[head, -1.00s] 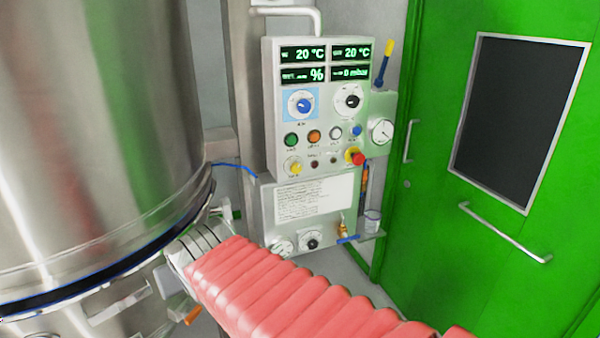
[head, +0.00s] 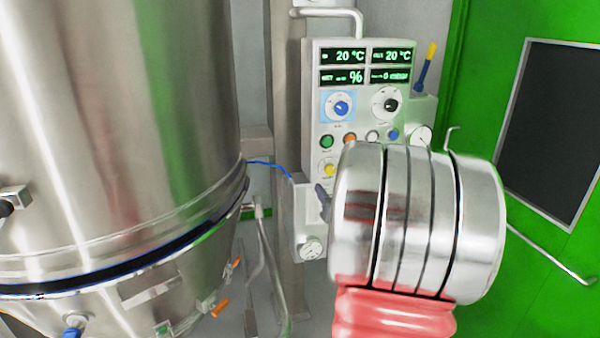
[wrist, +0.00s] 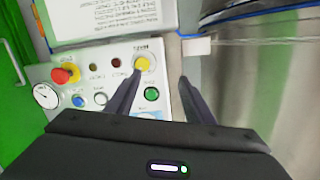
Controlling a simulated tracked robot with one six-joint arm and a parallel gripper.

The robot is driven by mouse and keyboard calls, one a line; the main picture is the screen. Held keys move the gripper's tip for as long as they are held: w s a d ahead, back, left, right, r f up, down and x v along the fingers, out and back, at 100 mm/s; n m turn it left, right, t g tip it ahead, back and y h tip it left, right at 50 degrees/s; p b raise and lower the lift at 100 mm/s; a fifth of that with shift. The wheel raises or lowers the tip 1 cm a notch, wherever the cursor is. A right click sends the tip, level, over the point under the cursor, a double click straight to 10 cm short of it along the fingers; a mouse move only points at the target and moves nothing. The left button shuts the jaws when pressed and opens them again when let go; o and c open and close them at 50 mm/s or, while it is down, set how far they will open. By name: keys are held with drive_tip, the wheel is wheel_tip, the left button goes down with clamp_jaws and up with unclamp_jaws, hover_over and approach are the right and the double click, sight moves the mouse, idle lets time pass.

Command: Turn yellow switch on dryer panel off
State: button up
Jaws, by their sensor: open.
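The dryer panel (head: 312,95) is a pale box with green displays and knobs. Its yellow switch (head: 328,170) is at the lower left, just left of my metal wrist. In the wrist view, which shows the panel upside down, the yellow switch (wrist: 142,63) sits on a white base near the left fingertip. My gripper (wrist: 159,78) is open and empty, its two dark fingers pointing at the panel. The switch lies slightly beyond the tips, closer to the left finger; contact cannot be told. In the head view my wrist hides most of the gripper.
A green button (wrist: 151,93) lies between the fingers in the wrist view. A red emergency knob (wrist: 66,75) is further left. A large steel vessel (head: 120,130) stands left of the panel, and a green door (head: 480,90) is to the right. A blue cable (head: 270,164) runs beside the panel.

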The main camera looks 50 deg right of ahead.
sight(332, 171)
drive_tip(key=shift+m+t, duration=0.4)
drive_tip(key=shift+t, duration=0.2)
drive_tip(key=s+d, duration=0.2)
drive_tip(key=s+d+f, duration=0.1)
drive_tip(key=shift+s+d+f, duration=0.1)
drive_tip(key=shift+s+d, duration=0.3)
drive_tip(key=x, duration=1.4)
drive_tip(key=shift+c, duration=0.2)
drive_tip(key=shift+s, duration=0.1)
drive_tip(key=c, duration=0.9)
drive_tip(key=shift+d, duration=0.25)
drive_tip(key=shift+c, duration=0.5)
drive_tip(key=shift+a, duration=0.15)
